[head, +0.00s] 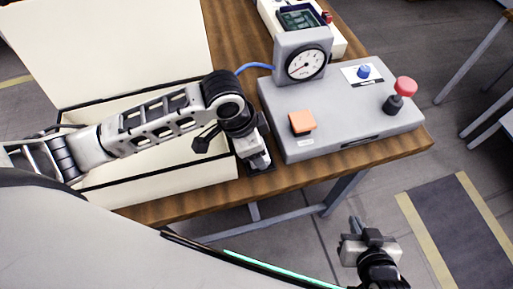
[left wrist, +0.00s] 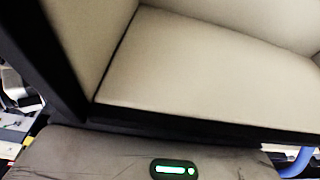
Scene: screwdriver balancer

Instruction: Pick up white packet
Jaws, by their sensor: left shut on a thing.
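My left gripper (head: 258,164) points down at the table's front edge, between the white box and the grey control unit. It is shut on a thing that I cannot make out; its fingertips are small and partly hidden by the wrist. I cannot pick out a white packet for certain in either view. My right gripper (head: 357,232) hangs in front of the table, off its edge, with nothing clearly seen in it. Whether its fingers are apart is unclear.
The large open white box (head: 150,190) takes up the left of the wooden table (head: 400,150). The grey control unit (head: 350,125) carries a gauge (head: 305,64), an orange block (head: 302,122) and a red knob (head: 405,87). A white device (head: 335,38) stands behind.

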